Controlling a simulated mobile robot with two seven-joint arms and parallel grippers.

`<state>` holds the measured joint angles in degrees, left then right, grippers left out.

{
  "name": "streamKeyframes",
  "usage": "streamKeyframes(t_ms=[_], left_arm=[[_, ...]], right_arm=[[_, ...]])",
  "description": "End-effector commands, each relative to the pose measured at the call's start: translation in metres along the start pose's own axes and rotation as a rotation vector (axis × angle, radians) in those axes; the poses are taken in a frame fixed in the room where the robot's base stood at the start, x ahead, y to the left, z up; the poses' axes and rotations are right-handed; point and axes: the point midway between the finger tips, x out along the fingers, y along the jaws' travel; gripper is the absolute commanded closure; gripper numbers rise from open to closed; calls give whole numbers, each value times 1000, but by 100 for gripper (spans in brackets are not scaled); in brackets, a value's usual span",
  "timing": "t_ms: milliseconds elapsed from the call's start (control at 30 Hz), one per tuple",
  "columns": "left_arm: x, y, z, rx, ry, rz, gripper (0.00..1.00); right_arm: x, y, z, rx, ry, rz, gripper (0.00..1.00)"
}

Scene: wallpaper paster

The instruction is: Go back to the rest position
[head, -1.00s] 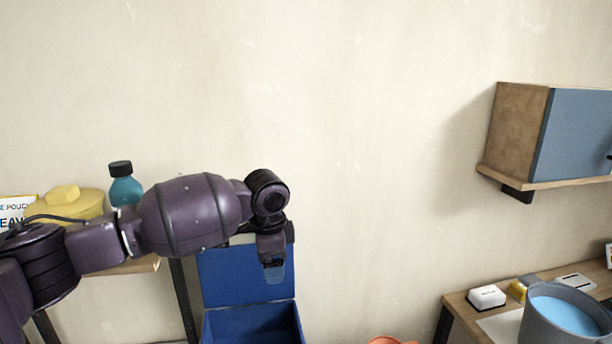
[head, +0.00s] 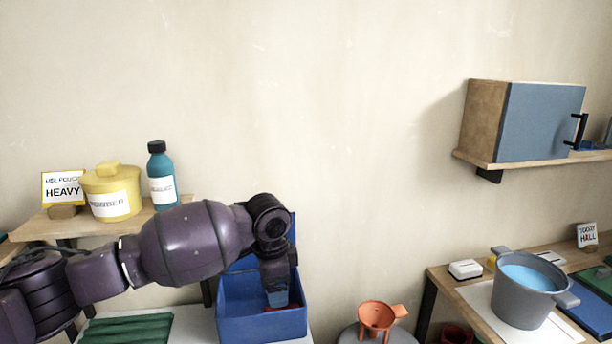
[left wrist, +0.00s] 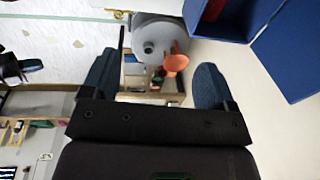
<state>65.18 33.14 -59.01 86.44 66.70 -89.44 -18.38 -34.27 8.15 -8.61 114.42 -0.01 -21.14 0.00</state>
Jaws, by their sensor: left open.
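My left gripper (head: 279,297) is in the head view, with its arm coming in from the left. It points down in front of or over the open blue box (head: 262,327); I cannot tell its exact height. In the left wrist view, the two blue-padded fingers (left wrist: 155,85) are spread wide with nothing between them close up. The blue box also shows at the upper right of that view (left wrist: 285,60). Something red, partly hidden, lies inside the box. My right gripper is in neither view.
A shelf at left holds a yellow pot (head: 112,192), a teal bottle (head: 162,178) and a "HEAVY" sign (head: 62,190). An orange funnel (head: 377,316) stands on a grey round top. At right are a grey pot of blue liquid (head: 522,300) and a wall cabinet (head: 540,122).

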Motion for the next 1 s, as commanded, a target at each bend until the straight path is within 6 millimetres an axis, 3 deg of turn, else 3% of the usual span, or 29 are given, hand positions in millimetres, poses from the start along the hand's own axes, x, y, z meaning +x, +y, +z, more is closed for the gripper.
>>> streamKeyframes(t_ms=[333, 567, 767, 1000], left_arm=[[60, 72, -3, -37, 112, 50, 20], [88, 123, 4, -133, 216, 64, 20], [103, 159, 21, -266, 292, 62, 20], [113, 194, 56, -477, 350, 36, 20]], right_arm=[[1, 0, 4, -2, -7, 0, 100], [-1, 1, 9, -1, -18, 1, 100], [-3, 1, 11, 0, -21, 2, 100], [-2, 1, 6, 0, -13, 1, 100]])
